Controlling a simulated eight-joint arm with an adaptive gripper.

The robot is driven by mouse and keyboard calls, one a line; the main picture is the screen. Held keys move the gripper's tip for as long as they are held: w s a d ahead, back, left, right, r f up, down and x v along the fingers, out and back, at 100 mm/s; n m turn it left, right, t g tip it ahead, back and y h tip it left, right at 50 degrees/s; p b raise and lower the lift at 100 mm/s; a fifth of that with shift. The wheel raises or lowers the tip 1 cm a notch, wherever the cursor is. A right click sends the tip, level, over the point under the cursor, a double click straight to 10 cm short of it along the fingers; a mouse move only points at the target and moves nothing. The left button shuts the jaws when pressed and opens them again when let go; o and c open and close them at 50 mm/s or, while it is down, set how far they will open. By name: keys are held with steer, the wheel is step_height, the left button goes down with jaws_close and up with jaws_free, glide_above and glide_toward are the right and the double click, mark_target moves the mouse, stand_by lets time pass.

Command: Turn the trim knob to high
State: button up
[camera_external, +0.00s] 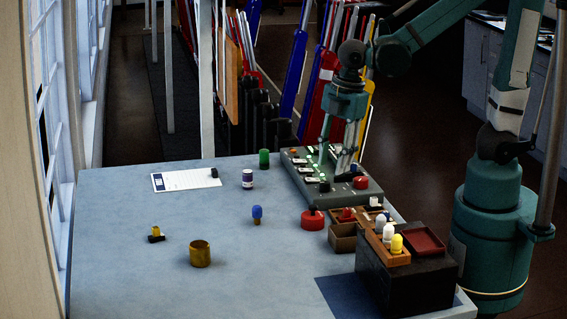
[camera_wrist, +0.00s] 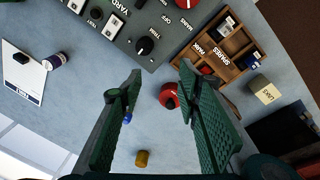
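The lever panel (camera_external: 372,194) is a grey-green box at the back right of the table, with levers and knobs on its top. In the wrist view a corner of the panel (camera_wrist: 125,50) shows the label YARD. My gripper (camera_external: 335,174) is over the panel, pointing down. In the wrist view my gripper (camera_wrist: 160,80) has two green fingers wide apart with nothing held.
A red round object (camera_external: 312,220) and a wooden compartment tray (camera_wrist: 225,48) lie near the panel. A black box (camera_external: 405,280) stands front right. A paper (camera_external: 185,180), a small jar (camera_external: 248,179) and a yellow cup (camera_external: 200,254) are leftward. The table's left is mostly free.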

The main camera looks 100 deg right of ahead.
mark_target(324, 182)
steer(key=shift+w+d+r+n+g+p, duration=0.1)
steer(key=shift+w+d+n+g+p, duration=0.25)
steer(key=shift+d+p, duration=0.3)
steer(key=shift+w+d+r+n+g+p, duration=0.15)
steer(key=shift+d+n+p, duration=0.35)
steer(key=shift+p, duration=0.3)
steer(key=shift+w+d+r+n+g+p, duration=0.1)
steer(key=shift+d+n+g+p, duration=0.2)
steer(key=shift+d+p, duration=0.35)
steer(key=shift+d+f+n+g+p, duration=0.3)
steer(key=shift+d+n+p, duration=0.3)
steer(key=shift+p, duration=0.25)
steer(key=shift+f, duration=0.1)
steer(key=shift+f, duration=3.75)
steer(key=c, duration=0.9)
